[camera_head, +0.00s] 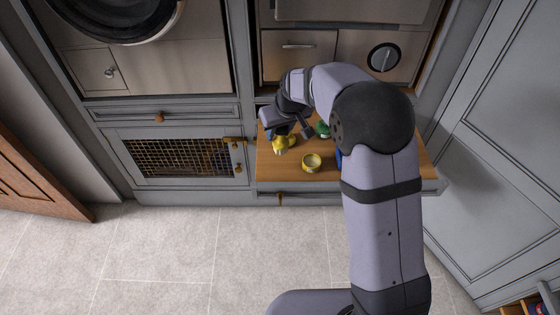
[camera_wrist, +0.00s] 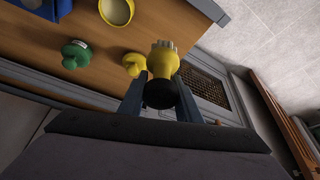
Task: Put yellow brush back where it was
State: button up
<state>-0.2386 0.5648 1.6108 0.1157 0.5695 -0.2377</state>
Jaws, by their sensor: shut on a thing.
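My gripper (camera_wrist: 161,80) is shut on a yellow brush (camera_wrist: 163,62). The brush has pale bristles at its far end and a black end toward the wrist camera. In the head view, my gripper (camera_head: 277,137) is over the left part of the wooden bench top (camera_head: 280,172), with yellow (camera_head: 279,145) showing at its fingers. A second yellow knobbed piece (camera_wrist: 133,64) is just left of the held brush in the wrist view and looks to be on the bench. I cannot tell how high the held brush is above the wood.
A round yellow tin (camera_head: 312,162) with a pale inside is near the bench's front. A green knobbed brush (camera_wrist: 75,54) stands on the wood, and a blue thing (camera_wrist: 38,6) is partly hidden by my arm in the head view. Grey cabinets (camera_head: 185,112) surround the bench.

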aim_at(283, 144)
jog(key=shift+f+p, duration=0.55)
jog(key=shift+f, duration=4)
jog(key=shift+f, duration=0.15)
jog(key=o, duration=1.1)
jog(key=shift+r, duration=0.25)
jog(key=b+v, duration=0.1)
jog(key=v, duration=1)
jog(key=shift+s+r, duration=0.2)
jog(key=shift+r, duration=0.15)
jog(key=shift+d, duration=0.1)
